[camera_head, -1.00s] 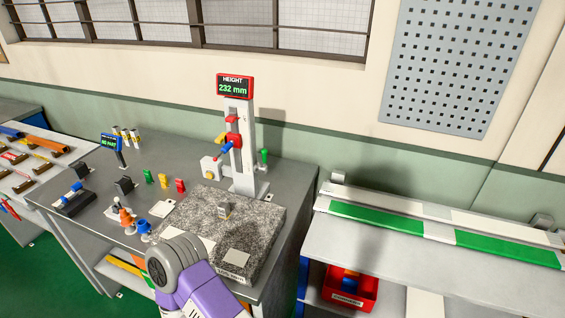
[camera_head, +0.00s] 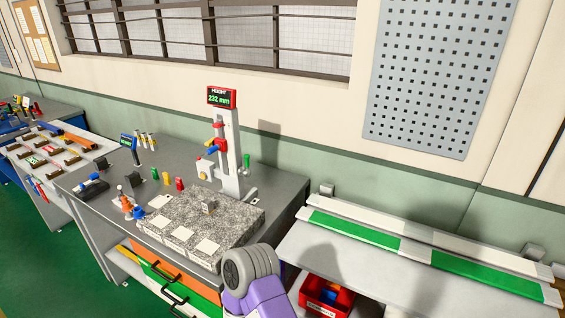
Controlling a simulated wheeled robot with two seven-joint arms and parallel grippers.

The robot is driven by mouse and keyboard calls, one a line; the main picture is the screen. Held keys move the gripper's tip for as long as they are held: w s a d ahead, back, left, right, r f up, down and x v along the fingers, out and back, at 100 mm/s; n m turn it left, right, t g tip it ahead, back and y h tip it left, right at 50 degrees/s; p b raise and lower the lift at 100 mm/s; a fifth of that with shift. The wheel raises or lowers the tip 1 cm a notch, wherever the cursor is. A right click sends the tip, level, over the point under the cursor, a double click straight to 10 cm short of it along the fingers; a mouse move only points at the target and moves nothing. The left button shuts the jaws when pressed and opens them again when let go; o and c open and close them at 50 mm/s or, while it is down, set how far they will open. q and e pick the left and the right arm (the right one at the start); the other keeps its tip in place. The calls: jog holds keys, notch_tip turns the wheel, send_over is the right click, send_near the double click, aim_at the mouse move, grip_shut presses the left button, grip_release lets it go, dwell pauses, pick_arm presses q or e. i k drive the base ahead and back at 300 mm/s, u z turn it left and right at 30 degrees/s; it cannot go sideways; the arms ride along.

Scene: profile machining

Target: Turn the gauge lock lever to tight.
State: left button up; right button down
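The height gauge (camera_head: 230,150) stands upright at the back of the speckled granite plate. Its red-framed display (camera_head: 222,97) reads 232 mm. A red slider (camera_head: 219,145) sits on the column, with a small blue lever-like part (camera_head: 212,150) and a yellow part close to it. A grey and purple link of my own arm shows at the bottom centre, apart from the gauge. Neither gripper's fingers are in view.
The granite plate (camera_head: 178,212) carries pale squares and a small block. Coloured pieces (camera_head: 167,179) and orange and blue cones stand to its left. Orange and green drawers (camera_head: 180,285) are below. A lower bench with green strips (camera_head: 355,232) and a red bin (camera_head: 327,297) are at right.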

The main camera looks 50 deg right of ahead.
aim_at(241, 171)
jog(key=z, duration=1.45)
jog(key=i, duration=0.15)
jog(key=u, duration=0.05)
